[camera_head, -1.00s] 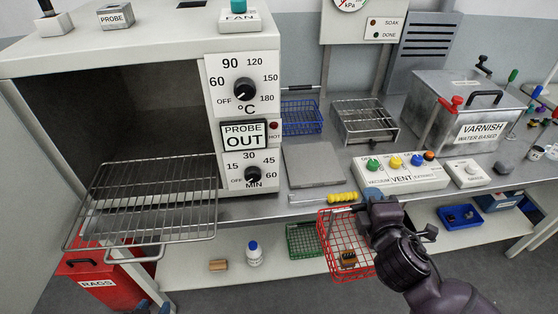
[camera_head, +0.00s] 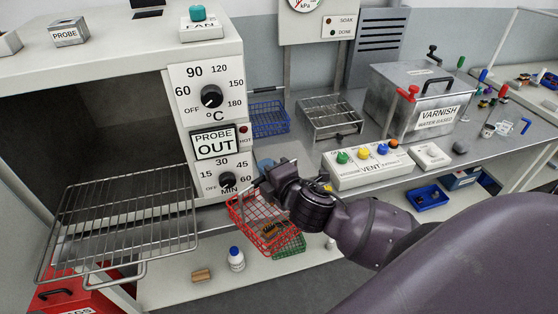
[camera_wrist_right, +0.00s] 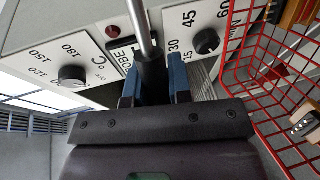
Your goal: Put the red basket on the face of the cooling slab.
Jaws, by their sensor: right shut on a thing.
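The red basket (camera_head: 243,212) is a wire basket with a dark and orange block in it. It hangs in the air in front of the bench edge, below the oven's timer dial. My right gripper (camera_head: 262,180) is shut on its handle. In the right wrist view the blue-lined fingers (camera_wrist_right: 153,82) close around a metal rod, with the red mesh (camera_wrist_right: 262,95) to the right. The grey cooling slab (camera_head: 284,151) lies on the bench just behind the gripper, mostly hidden by my right wrist. My left gripper is out of view.
The oven's control panel (camera_head: 210,130) stands close to the left of the gripper. A blue wire basket (camera_head: 270,118) and a wire rack (camera_head: 330,115) are behind the slab. The vent box (camera_head: 365,170) is to the right. A green basket (camera_head: 291,247) and a white bottle (camera_head: 236,259) are below.

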